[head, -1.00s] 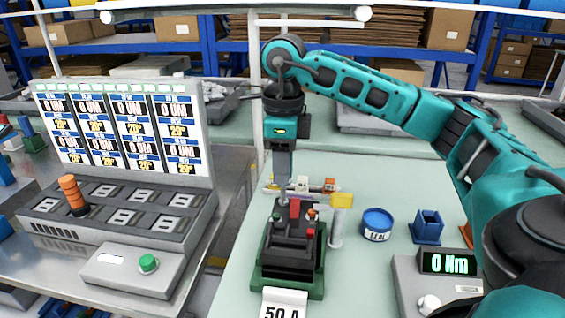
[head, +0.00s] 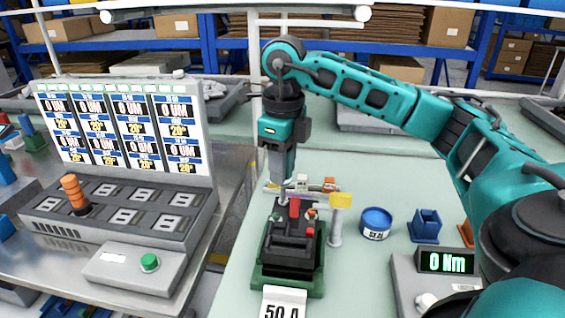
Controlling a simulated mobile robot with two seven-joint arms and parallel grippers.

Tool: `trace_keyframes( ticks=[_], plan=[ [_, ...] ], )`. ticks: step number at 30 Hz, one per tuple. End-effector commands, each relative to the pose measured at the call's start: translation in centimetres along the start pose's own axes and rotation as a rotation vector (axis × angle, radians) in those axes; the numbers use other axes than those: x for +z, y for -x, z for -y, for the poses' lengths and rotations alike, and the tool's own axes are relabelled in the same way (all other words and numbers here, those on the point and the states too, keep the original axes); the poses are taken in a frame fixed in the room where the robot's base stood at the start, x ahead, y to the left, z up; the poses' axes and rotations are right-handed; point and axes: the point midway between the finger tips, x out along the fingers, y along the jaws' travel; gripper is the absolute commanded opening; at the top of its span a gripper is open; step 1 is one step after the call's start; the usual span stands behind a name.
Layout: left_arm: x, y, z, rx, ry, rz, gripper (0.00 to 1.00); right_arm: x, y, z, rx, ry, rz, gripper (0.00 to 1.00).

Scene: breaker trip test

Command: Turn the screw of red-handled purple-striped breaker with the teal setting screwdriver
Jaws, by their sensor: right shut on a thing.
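The red-handled breaker (head: 290,245) is a dark block seated in a green holder (head: 262,283) on the pale bench. Its red handle (head: 294,208) stands up at the top. I cannot make out a purple stripe. My right gripper (head: 282,180) points down just above the breaker's back left part, shut on a slim tool that I take for the setting screwdriver (head: 283,193). Only a short thin shaft shows below the fingers. Its handle is hidden, and I cannot tell whether the tip touches the screw. My left gripper is not in view.
A small rack with a yellow tag (head: 341,200) stands behind the breaker. Right of it are a blue seal tin (head: 376,222), a blue holder (head: 426,227) and a meter reading 0 Nm (head: 446,262). A test panel (head: 125,130) with an orange-handled plug stands left. A 50 A card (head: 284,303) is in front.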

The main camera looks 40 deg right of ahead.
Motion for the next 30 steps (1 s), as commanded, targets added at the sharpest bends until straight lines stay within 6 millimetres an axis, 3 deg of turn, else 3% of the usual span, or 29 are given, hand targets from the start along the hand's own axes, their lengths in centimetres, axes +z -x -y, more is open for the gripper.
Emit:
trace_keyframes(
  ticks=[6, 14, 21, 30],
  plan=[
    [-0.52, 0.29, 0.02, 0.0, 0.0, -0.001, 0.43, 0.0, 0.06, 0.02, -0.002, -0.148, 0.0, 0.04],
    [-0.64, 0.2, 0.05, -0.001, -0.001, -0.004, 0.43, 0.01, 0.03, 0.03, -0.002, -0.158, 0.001, 0.04],
    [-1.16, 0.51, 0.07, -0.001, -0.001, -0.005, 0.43, 0.02, 0.12, 0.06, -0.004, -0.316, 0.002, 0.04],
    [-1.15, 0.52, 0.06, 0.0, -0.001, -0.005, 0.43, 0.01, 0.06, 0.06, -0.004, -0.339, 0.002, 0.04]
  ],
)
